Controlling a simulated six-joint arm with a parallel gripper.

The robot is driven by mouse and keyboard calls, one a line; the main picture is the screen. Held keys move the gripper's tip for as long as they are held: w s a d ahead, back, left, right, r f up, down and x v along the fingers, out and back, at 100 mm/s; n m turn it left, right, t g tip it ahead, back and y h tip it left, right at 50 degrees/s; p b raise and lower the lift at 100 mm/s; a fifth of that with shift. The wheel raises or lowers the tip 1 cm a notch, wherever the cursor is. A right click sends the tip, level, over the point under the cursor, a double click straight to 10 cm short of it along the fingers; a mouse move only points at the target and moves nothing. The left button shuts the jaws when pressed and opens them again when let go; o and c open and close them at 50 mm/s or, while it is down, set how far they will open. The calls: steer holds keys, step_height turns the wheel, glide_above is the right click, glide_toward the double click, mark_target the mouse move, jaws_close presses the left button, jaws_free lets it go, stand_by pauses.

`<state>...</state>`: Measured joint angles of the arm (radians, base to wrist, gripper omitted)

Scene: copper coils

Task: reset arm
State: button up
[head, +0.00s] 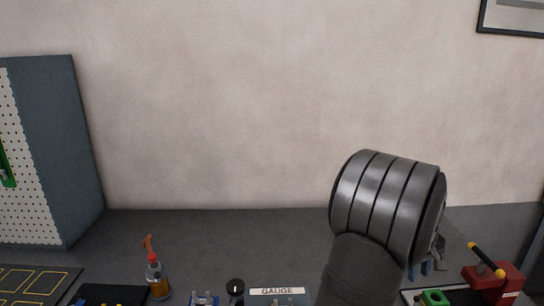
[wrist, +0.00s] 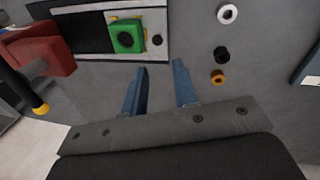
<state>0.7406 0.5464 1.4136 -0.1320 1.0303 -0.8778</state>
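My arm shows large in the head view, right of centre, and hides most of my gripper (head: 426,267) behind it. In the wrist view my gripper (wrist: 160,78) has its two blue fingers apart with only grey bench between them. It is open and empty.
A red vise with a black handle (head: 492,280) stands at the right. A green block (wrist: 127,36) sits on a plate beyond my fingers.

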steer(key=f, duration=0.3)
steer(key=d+f, duration=0.1)
steer(key=f, duration=0.2)
steer(key=d+f, duration=0.1)
steer(key=f, duration=0.2)
steer(key=shift+w+f, duration=0.2)
steer(key=shift+f, duration=0.15)
steer(key=shift+d+f, duration=0.1)
steer(key=shift+d, duration=0.1)
steer(key=shift+o, duration=0.3)
steer(key=o, duration=1.4)
steer(key=shift+o, duration=0.7)
steer(key=shift+s+d+r+m, duration=0.15)
steer(key=shift+r+m, duration=0.15)
steer(key=s+d+r+m+t+y, duration=0.15)
steer(key=s+r+m, duration=0.35)
steer(key=m, duration=0.5)
steer(key=s+d+r+m+t+y, duration=0.1)
steer(key=s+d+r+m+t, duration=0.15)
steer(key=r+m, duration=0.65)
glide_toward(419, 298)
steer(key=shift+m, duration=0.3)
steer(key=d+f, duration=0.1)
steer(key=d, duration=0.1)
steer(key=d+f, duration=0.2)
steer(key=shift+w+d+f, duration=0.1)
steer(key=shift+w+f, duration=0.05)
steer(key=shift+f, duration=0.15)
